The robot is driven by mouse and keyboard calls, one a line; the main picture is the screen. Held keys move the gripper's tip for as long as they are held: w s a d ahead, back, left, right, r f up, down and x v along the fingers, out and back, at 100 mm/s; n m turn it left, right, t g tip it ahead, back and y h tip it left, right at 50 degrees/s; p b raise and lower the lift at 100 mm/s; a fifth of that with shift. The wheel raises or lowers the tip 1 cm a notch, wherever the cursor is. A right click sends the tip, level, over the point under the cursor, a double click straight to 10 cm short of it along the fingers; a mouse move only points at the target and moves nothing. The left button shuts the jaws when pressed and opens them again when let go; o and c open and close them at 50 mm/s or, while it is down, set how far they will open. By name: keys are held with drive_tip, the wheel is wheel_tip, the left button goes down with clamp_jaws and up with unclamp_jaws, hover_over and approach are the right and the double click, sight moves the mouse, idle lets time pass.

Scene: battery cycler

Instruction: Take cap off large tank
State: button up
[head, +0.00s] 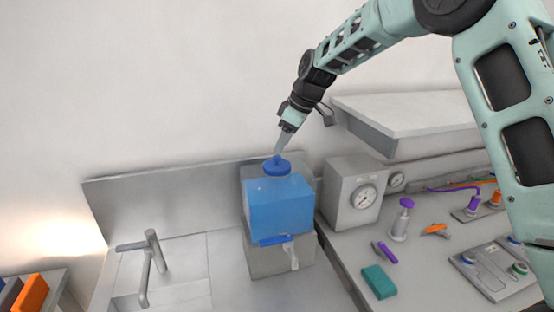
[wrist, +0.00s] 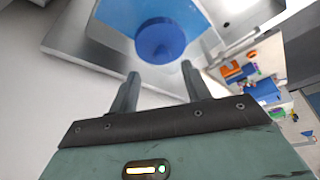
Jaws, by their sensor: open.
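The large tank (head: 280,207) is a translucent box with blue liquid, standing on a grey block at the back of the counter. Its blue round cap (head: 277,166) sits on top of the tank. In the wrist view the cap (wrist: 160,40) lies just beyond the fingertips, between their lines, with the blue tank top (wrist: 115,15) around it. My gripper (head: 280,150) is just above the cap in the head view, pointing down at a tilt. In the wrist view my gripper (wrist: 160,72) has its two fingers apart with nothing between them.
A sink with a faucet (head: 150,265) is left of the tank. A grey box with a gauge (head: 352,192) stands close on the right, below a shelf (head: 405,120). Purple-topped fittings (head: 402,215) and a teal block (head: 379,281) lie on the right counter. A wall panel is behind.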

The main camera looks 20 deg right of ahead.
sight(277, 156)
drive_tip(key=shift+s+p+x, duration=0.2)
drive_tip(key=shift+p+x, duration=1.3)
drive_tip(key=shift+x, duration=0.7)
clamp_jaws()
